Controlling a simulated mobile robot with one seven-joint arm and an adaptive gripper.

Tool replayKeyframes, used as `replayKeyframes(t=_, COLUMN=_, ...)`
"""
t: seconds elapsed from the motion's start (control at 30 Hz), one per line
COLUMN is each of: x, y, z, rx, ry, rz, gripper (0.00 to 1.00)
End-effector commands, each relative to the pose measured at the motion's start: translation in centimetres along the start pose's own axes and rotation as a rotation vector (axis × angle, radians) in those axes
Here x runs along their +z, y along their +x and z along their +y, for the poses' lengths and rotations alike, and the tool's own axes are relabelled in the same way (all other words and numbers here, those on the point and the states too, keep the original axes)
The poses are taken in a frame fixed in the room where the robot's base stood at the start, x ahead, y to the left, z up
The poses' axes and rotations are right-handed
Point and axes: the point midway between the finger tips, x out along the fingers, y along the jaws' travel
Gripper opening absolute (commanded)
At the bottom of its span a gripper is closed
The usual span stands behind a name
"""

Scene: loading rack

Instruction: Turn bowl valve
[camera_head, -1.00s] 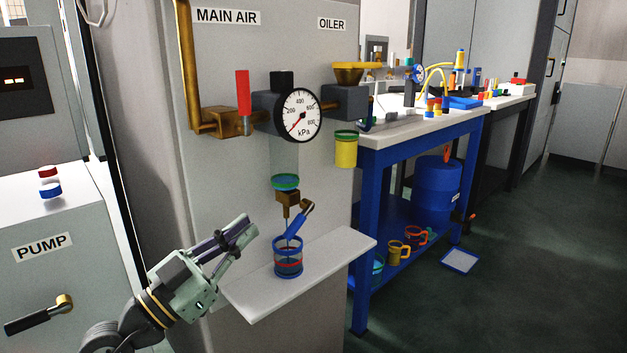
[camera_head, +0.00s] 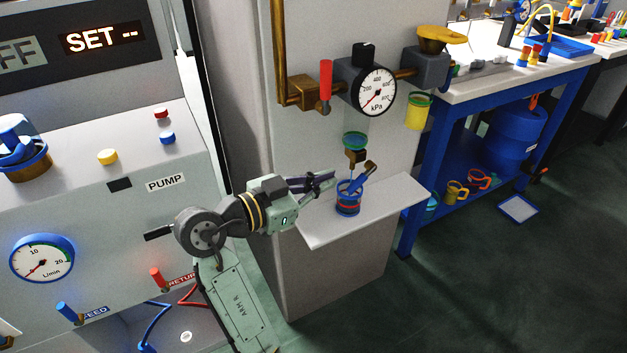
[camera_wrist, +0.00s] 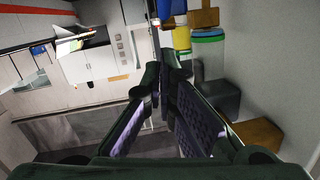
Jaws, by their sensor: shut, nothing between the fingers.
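The bowl valve is a brass body (camera_head: 355,157) under the regulator's clear bowl, below its green ring (camera_head: 355,141). Its blue lever (camera_head: 357,185) slants down and left from a brass end, over a blue-ringed cup (camera_head: 348,207) on the shelf. My gripper (camera_head: 335,178) is shut and empty, reaching in from the left with its tips just left of the lever. I cannot tell whether they touch it. In the wrist view, my gripper's fingers (camera_wrist: 174,66) converge; the blue lever (camera_wrist: 171,8) and brass valve body (camera_wrist: 203,18) show at the top edge, beyond the tips.
The light shelf (camera_head: 392,207) juts out below the valve, under my gripper. Above are the pressure gauge (camera_head: 377,91), a red lever (camera_head: 325,82) and the oiler with a yellow cup (camera_head: 418,112). The pump cabinet (camera_head: 60,190) stands left, a blue workbench (camera_head: 412,200) right.

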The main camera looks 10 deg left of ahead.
Motion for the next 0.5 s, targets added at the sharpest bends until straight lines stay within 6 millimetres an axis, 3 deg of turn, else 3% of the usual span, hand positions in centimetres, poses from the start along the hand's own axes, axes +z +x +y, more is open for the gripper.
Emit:
replayKeyframes(t=0.2, x=-0.3, y=4.8, z=0.1, rx=0.006, ry=-0.003, rz=0.0, gripper=0.0)
replayKeyframes(t=0.5, x=2.5, y=7.3, z=0.0, rx=0.001, ry=-0.002, rz=0.001, gripper=0.0)
